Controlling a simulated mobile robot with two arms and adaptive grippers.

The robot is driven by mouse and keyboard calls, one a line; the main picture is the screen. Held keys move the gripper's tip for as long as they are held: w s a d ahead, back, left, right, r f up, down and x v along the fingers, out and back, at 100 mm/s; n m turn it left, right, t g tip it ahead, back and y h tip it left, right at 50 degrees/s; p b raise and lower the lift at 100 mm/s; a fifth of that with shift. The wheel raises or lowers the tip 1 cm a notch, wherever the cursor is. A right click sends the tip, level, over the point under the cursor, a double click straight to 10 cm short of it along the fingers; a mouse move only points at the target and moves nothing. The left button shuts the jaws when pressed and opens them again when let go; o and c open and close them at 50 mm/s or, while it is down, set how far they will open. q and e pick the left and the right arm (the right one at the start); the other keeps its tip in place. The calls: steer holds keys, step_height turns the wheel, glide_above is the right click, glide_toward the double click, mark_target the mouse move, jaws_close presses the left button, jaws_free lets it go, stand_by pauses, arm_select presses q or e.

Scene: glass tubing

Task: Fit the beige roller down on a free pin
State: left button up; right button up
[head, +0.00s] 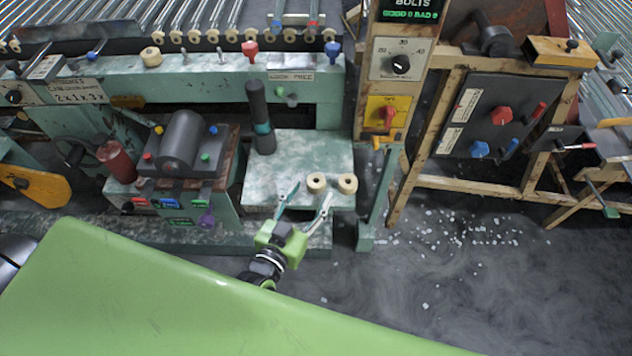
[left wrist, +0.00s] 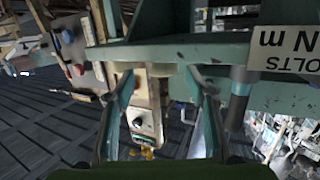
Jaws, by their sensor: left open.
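Two beige rollers, a left one (head: 316,182) and a right one (head: 347,183), stand on the pale green shelf (head: 290,148) near its front edge in the head view. Another beige roller (head: 151,56) sits on the machine's upper ledge at the left. To its right on that ledge are two small bare pins, a left one (head: 184,56) and a right one (head: 220,55). My left gripper (head: 307,198) is open at the shelf's front edge, just in front of the left roller. In the left wrist view its fingers (left wrist: 161,85) are apart, with no roller visible between them. My right gripper is not in view.
A dark upright cylinder (head: 259,115) stands at the shelf's left edge. A red knob (head: 250,50) and a blue knob (head: 333,50) are on the upper ledge. A wooden post with a dial panel (head: 399,59) rises right of the shelf. Open floor lies at the lower right.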

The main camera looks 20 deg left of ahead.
mark_target(312, 187)
arm_select(q)
steer(key=w, duration=0.5)
steer(key=shift+w+d+f, duration=0.1)
steer(key=shift+w+f, duration=0.05)
steer(key=shift+f, duration=0.05)
steer(key=c, duration=1.2)
